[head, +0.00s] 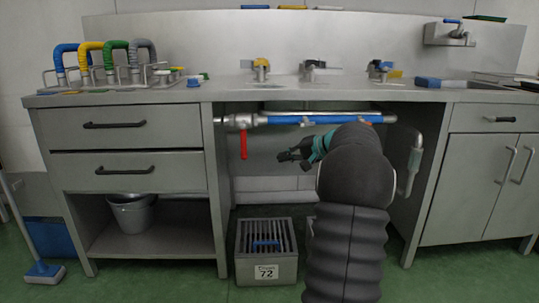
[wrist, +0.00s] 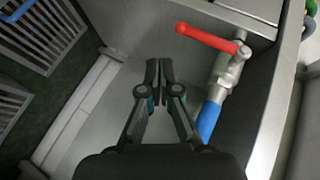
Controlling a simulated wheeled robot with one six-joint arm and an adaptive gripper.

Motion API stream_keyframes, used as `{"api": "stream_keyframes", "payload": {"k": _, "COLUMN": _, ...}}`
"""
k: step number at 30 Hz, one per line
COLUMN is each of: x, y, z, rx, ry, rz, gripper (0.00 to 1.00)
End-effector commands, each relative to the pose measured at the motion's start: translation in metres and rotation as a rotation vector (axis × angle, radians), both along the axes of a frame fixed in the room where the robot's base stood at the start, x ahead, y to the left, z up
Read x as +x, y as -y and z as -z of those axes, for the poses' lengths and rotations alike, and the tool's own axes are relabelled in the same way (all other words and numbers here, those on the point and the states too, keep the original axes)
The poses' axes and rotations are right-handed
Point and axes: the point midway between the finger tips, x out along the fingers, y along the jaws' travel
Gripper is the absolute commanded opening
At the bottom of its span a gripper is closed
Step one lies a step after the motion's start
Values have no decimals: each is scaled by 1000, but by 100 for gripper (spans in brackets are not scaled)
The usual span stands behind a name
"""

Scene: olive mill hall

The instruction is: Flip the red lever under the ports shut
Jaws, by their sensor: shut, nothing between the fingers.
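The red lever (head: 243,145) hangs straight down from a metal valve (head: 240,121) at the left end of the blue pipe (head: 305,119) under the counter. It stands crosswise to the pipe. In the wrist view the red lever (wrist: 207,38) points left from the valve (wrist: 228,65), above and right of the fingertips. My gripper (head: 284,156) is shut and empty, right of the lever and below the pipe, with a clear gap to the lever. It also shows in the wrist view, where my gripper (wrist: 159,72) has its fingertips together.
A drawer cabinet (head: 122,162) bounds the open bay on the left. A grated box labelled 72 (head: 266,272) stands on the floor below. Blue, yellow, green and grey hoses (head: 105,57) rise at the counter's left. A vertical pipe (head: 413,160) is right of my arm.

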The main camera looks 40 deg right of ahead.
Motion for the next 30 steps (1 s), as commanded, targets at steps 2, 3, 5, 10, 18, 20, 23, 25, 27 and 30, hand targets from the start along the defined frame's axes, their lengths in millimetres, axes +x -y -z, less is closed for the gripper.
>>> {"api": "stream_keyframes", "payload": {"k": 2, "x": -9, "y": 5, "z": -1, "rx": 1, "ry": 0, "rz": 1, "gripper": 0}}
{"api": "stream_keyframes", "payload": {"k": 3, "x": -12, "y": 6, "z": -1, "rx": 0, "ry": 0, "rz": 0, "gripper": 0}}
{"api": "stream_keyframes", "payload": {"k": 5, "x": -16, "y": 7, "z": -1, "rx": -1, "ry": 0, "rz": -1, "gripper": 0}}
{"api": "stream_keyframes", "payload": {"k": 10, "x": -19, "y": 8, "z": -1, "rx": -1, "ry": 1, "rz": -3, "gripper": 0}}
{"api": "stream_keyframes", "payload": {"k": 18, "x": -19, "y": 8, "z": -1, "rx": -1, "ry": 1, "rz": -4, "gripper": 0}}
{"api": "stream_keyframes", "payload": {"k": 20, "x": -19, "y": 8, "z": -1, "rx": -1, "ry": 1, "rz": -4, "gripper": 0}}
{"api": "stream_keyframes", "payload": {"k": 23, "x": -19, "y": 7, "z": -1, "rx": -1, "ry": 1, "rz": -4, "gripper": 0}}
{"api": "stream_keyframes", "payload": {"k": 25, "x": -19, "y": 7, "z": -1, "rx": -1, "ry": 1, "rz": -4, "gripper": 0}}
{"api": "stream_keyframes", "payload": {"k": 27, "x": -18, "y": 7, "z": -1, "rx": 5, "ry": -2, "rz": -1, "gripper": 0}}
{"api": "stream_keyframes", "payload": {"k": 30, "x": -19, "y": 12, "z": 4, "rx": 23, "ry": -32, "rz": 32, "gripper": 0}}
